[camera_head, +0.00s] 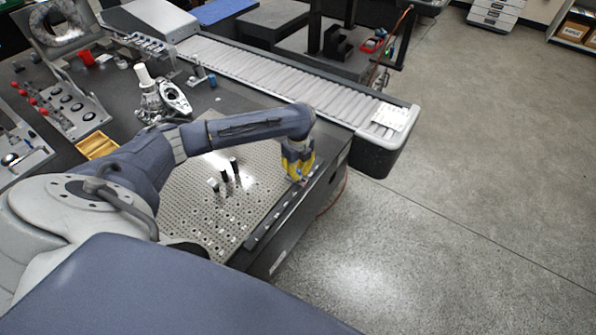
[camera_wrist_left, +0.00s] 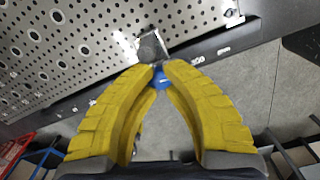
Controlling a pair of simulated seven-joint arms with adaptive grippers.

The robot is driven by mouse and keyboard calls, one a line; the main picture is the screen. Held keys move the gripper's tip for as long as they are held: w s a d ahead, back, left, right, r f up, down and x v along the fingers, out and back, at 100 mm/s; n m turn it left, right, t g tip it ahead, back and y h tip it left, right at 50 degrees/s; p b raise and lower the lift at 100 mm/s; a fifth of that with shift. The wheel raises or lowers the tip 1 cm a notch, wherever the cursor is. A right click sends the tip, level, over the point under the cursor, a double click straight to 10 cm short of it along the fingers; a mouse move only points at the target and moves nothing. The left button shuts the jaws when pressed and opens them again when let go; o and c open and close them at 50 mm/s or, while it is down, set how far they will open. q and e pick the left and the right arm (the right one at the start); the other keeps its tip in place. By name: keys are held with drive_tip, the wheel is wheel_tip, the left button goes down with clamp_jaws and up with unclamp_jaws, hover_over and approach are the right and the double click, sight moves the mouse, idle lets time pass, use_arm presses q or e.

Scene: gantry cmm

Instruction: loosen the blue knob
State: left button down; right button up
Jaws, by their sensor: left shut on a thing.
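The blue knob (camera_wrist_left: 161,76) shows in the left wrist view between the tips of my left gripper, with a grey metal block (camera_wrist_left: 151,47) just beyond it at the edge of the perforated plate. My left gripper (camera_wrist_left: 161,70) has yellow fingers, and they are shut on the knob. In the head view my left gripper (camera_head: 299,174) points down at the right edge of the plate. A small bit of blue shows there among the yellow fingers. The fingers hide most of the knob. My right gripper is in neither view.
The perforated plate (camera_head: 190,208) carries several dark and white posts (camera_head: 224,176) left of my gripper. A roller conveyor (camera_head: 270,72) runs behind. A dark rail (camera_head: 285,215) lines the plate's right edge. Open floor (camera_head: 480,200) lies to the right.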

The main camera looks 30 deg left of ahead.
sight(298, 172)
use_arm(q)
drive_tip(key=n, duration=0.3)
drive_tip(key=shift+n, duration=2.2)
drive_tip(key=shift+d, duration=0.1)
drive_tip(key=c, duration=1.2)
unclamp_jaws()
wheel_tip(298, 172, up, 12)
drive_tip(key=shift+o, duration=0.2)
